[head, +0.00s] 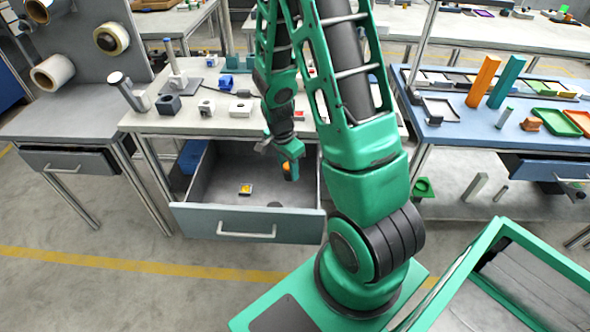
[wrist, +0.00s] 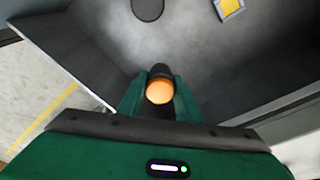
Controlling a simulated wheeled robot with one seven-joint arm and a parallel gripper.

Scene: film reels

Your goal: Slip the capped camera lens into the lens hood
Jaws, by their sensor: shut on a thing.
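My gripper (head: 290,172) is shut on a small dark cylinder with an orange round end, which looks like the capped camera lens (head: 288,168). In the wrist view the lens (wrist: 159,92) sits between the fingers (wrist: 160,100), its orange end facing the camera. My gripper holds it over the open drawer (head: 245,222), near the right side. A dark round thing (head: 275,204) lies on the drawer floor below, and it also shows at the wrist view's top edge (wrist: 148,9). It may be the lens hood; I cannot tell whether it is hollow.
A yellow-and-white square piece (head: 245,189) lies in the drawer; it also shows in the wrist view (wrist: 229,9). The drawer walls rise around the gripper. Several blocks and fixtures stand on the white bench (head: 215,125) above. A blue table (head: 480,130) stands right.

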